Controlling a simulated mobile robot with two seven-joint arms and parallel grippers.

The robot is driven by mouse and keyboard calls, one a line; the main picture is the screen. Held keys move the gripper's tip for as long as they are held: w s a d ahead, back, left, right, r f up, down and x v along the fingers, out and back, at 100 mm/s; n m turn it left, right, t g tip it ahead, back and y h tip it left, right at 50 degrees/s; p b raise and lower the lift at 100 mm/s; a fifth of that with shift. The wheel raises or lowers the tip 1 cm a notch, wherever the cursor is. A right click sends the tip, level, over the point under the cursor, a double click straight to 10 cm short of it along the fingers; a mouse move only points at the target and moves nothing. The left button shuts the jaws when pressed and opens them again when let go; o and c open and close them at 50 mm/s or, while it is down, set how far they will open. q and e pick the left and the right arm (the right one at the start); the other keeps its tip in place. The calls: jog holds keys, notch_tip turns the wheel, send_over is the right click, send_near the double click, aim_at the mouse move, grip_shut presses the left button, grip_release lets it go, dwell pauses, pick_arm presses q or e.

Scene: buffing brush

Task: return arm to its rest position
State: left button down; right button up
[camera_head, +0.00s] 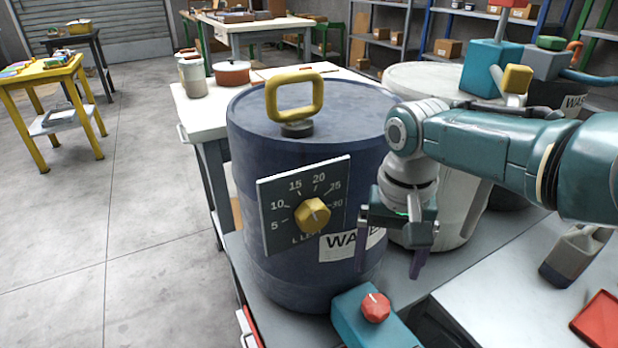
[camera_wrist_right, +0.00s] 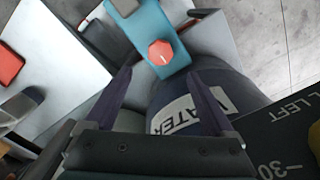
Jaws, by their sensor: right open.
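My right gripper (camera_head: 390,250) hangs open and empty, pointing down, in front of the right side of a dark blue drum (camera_head: 275,270). Its two purple-grey fingers also show wide apart in the right wrist view (camera_wrist_right: 163,95), with nothing between them in their grip. My right arm (camera_head: 500,145) reaches in from the right. The drum carries a yellow handle (camera_head: 295,97) on its lid and a dial panel (camera_head: 285,235) with a yellow knob (camera_head: 312,214). The gripper stands apart from the knob, to its right. My left gripper is not in view.
A teal box with a red knob (camera_head: 375,307) sits below the gripper. A white drum (camera_head: 440,85) stands behind my arm. Open floor lies to the left.

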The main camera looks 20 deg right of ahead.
dwell(0.3)
jog(key=s+a+r+n+t+p, duration=0.1)
jog(key=s+a+r+n+p, duration=0.3)
jog(key=s+r+p, duration=0.35)
jog(key=s+a+r+n+t+p, duration=0.1)
jog(key=s+a+r+n+p, duration=0.25)
jog(key=s+r+p, duration=0.45)
jog(key=s+r+n+t+p, duration=0.1)
jog(key=s+r+p, duration=0.2)
jog(key=r, duration=0.5)
jog(key=s+r+n+t+p, duration=0.1)
jog(key=s+r+p, duration=0.15)
jog(key=r, duration=0.45)
notch_tip(320, 180, up, 36)
jog(key=p, duration=3.6)
jog(key=shift+w+d+p, duration=0.3)
jog(key=shift+w+p, duration=0.05)
jog(key=shift+w, duration=0.05)
jog(key=shift+m, duration=0.25)
